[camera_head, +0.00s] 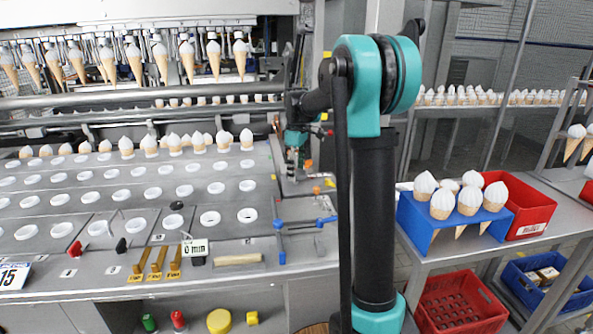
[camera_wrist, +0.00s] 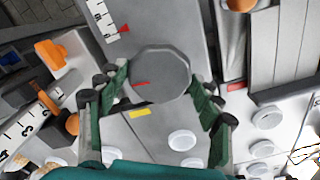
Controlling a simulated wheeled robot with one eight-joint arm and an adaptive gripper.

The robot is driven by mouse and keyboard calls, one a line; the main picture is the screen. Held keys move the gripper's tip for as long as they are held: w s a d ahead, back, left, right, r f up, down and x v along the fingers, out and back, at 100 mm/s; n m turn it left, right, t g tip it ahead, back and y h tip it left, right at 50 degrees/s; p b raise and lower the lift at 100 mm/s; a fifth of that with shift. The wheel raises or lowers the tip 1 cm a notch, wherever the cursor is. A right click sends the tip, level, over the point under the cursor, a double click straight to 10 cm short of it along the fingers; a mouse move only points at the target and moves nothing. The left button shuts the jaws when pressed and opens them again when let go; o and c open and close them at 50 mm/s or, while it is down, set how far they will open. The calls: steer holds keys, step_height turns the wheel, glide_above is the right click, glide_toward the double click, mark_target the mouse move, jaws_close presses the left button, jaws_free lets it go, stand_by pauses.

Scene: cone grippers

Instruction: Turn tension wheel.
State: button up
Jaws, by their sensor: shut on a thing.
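The tension wheel (camera_wrist: 160,66), a grey many-sided knob with a short red mark on its left face, is in the middle of the wrist view. My gripper (camera_wrist: 158,82) has its green fingers on both sides of the wheel and is shut on it. A scale plate (camera_wrist: 101,18) with a red pointer (camera_wrist: 125,29) lies just above and left of the wheel. In the head view my gripper (camera_head: 297,138) is small, at the machine's right end, partly behind my arm. The wheel cannot be made out there.
An orange knob (camera_wrist: 48,53) and a numbered scale (camera_wrist: 18,131) lie left of the wheel. White round caps (camera_wrist: 181,140) sit below it. In the head view, cones hang over the holed conveyor (camera_head: 120,215). A blue cone rack (camera_head: 418,218) and red bin (camera_head: 520,205) stand right.

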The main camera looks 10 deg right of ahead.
mark_target(297, 172)
stand_by(0.3)
steer(key=o, duration=1.2)
steer(key=shift+c, duration=0.2)
steer(key=shift+r, duration=0.1)
step_height(297, 172, up, 12)
